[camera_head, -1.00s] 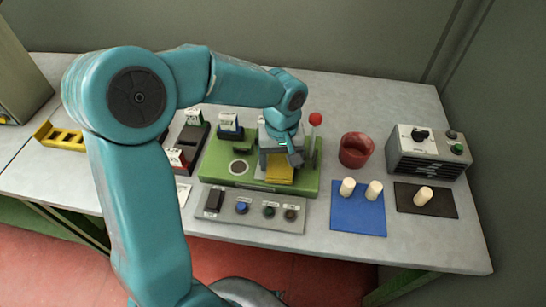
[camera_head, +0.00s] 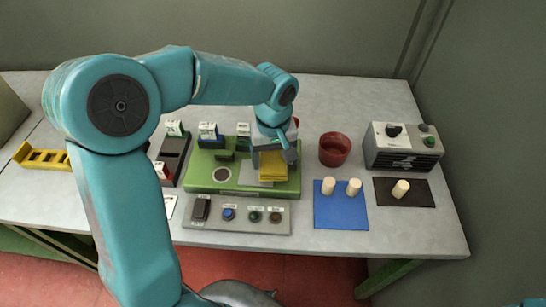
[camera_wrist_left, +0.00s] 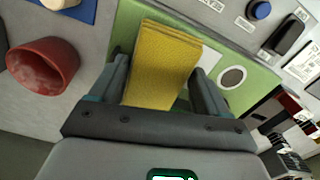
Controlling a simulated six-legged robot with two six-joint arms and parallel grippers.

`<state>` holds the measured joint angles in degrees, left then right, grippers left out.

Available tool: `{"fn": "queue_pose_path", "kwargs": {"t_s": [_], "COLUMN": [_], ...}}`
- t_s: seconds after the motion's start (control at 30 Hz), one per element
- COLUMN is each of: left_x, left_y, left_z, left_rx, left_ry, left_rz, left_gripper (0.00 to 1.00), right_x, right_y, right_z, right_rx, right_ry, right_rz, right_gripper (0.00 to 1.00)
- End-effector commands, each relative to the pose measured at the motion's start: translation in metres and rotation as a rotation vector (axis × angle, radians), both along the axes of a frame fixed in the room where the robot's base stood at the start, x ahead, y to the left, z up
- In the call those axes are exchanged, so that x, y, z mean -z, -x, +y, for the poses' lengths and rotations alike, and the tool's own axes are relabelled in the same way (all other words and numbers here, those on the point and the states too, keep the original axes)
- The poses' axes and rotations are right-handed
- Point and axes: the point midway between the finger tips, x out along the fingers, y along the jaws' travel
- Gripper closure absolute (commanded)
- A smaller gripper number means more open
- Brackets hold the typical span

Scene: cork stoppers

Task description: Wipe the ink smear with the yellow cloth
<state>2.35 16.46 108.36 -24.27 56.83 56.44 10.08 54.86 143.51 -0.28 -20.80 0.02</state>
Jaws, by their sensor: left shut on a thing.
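The yellow cloth (camera_head: 271,168) is a folded pad, held over the right part of the green board (camera_head: 205,178). My left gripper (camera_head: 273,150) is shut on it from above. In the left wrist view, the cloth (camera_wrist_left: 160,62) sits between the two fingers of my left gripper (camera_wrist_left: 160,85). A pale grey plate (camera_head: 249,177) on the board shows partly beside and below the cloth. I cannot tell whether the cloth touches the plate. No ink smear can be made out; the cloth and gripper hide part of the plate. My right gripper is not in view.
A grey button panel (camera_head: 240,227) lies in front of the board. A red cup (camera_head: 335,148), a blue mat (camera_head: 341,218) with two corks, a dark mat (camera_head: 418,198) with one cork, and a grey control box (camera_head: 402,160) stand to the right. A yellow rack (camera_head: 45,158) is at left.

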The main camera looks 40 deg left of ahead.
Motion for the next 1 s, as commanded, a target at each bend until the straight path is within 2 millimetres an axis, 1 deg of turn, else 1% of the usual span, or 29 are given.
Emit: {"fn": "queue_pose_path", "kwargs": {"t_s": [0.03,0.17,0.53,0.63,0.83,0.9,1.0], "left_x": [-0.010,-0.023,-0.025,-0.032,-0.052,-0.055,-0.054], "left_y": [0.000,0.000,0.000,0.000,0.000,0.000,0.000], "left_z": [0.000,0.000,0.000,0.000,0.000,0.000,0.000], "left_rx": [0.000,0.000,0.001,0.001,0.001,0.001,0.001], "left_ry": [0.000,0.000,-0.001,0.000,0.000,-0.001,0.000], "left_rz": [-0.001,-0.001,-0.001,-0.001,-0.003,-0.002,-0.001], "left_gripper": [0.72,0.72,0.73,0.73,0.73,0.73,0.73], "right_x": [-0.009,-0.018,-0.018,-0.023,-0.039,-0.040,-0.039], "right_y": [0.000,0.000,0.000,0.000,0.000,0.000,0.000], "right_z": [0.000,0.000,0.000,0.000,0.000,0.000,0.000], "right_rx": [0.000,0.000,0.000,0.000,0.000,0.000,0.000], "right_ry": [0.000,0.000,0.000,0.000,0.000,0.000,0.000], "right_rz": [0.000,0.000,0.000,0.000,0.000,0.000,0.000], "right_gripper": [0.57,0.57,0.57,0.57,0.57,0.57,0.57]}}
